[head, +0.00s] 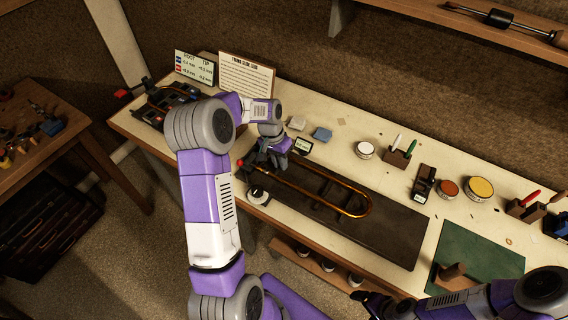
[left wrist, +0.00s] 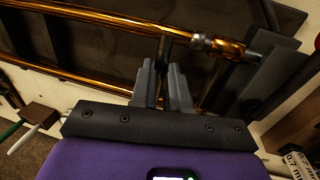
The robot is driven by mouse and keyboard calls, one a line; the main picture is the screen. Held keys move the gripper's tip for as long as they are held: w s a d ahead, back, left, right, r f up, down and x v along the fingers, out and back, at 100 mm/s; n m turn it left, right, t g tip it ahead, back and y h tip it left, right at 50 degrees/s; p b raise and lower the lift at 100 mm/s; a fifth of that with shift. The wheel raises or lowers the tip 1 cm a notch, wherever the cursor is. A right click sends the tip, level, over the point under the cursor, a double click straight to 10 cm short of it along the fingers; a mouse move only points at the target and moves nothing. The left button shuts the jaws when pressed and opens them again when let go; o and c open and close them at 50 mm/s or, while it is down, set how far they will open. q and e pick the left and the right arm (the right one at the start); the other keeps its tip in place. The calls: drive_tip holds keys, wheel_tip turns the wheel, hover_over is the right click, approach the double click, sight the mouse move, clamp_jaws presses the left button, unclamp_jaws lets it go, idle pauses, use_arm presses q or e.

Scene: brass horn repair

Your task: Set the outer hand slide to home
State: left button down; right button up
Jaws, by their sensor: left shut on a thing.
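The outer hand slide (head: 352,211) is a long amber-brass U of two tubes, lying over a dark mat with its bow toward the right. My left gripper (head: 277,155) is at the slide's far left end. In the left wrist view its two grey fingers (left wrist: 164,82) are closed around a short crossbar between the slide's tubes (left wrist: 105,17). A silvery collar and tube end show right of the fingers. In the head view the gripper hides part of that end. My right gripper (head: 374,302) is low at the bottom edge, dark and small; its fingers are unclear.
The dark mat (head: 385,243) covers the bench middle. Tins (head: 364,150), a tool block (head: 398,157) and a green mat (head: 485,258) stand to the right. Printed cards (head: 247,75) stand at the back left. A round white-rimmed pot (head: 258,195) is near the front edge.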

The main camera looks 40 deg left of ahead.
use_arm(q)
drive_tip(key=shift+a, duration=0.2)
drive_tip(key=c, duration=1.1)
unclamp_jaws()
drive_tip(key=shift+a, duration=0.1)
drive_tip(key=shift+r, duration=0.2)
drive_tip(key=v, duration=0.7)
drive_tip(key=shift+p, duration=0.35)
drive_tip(key=shift+r, duration=0.25)
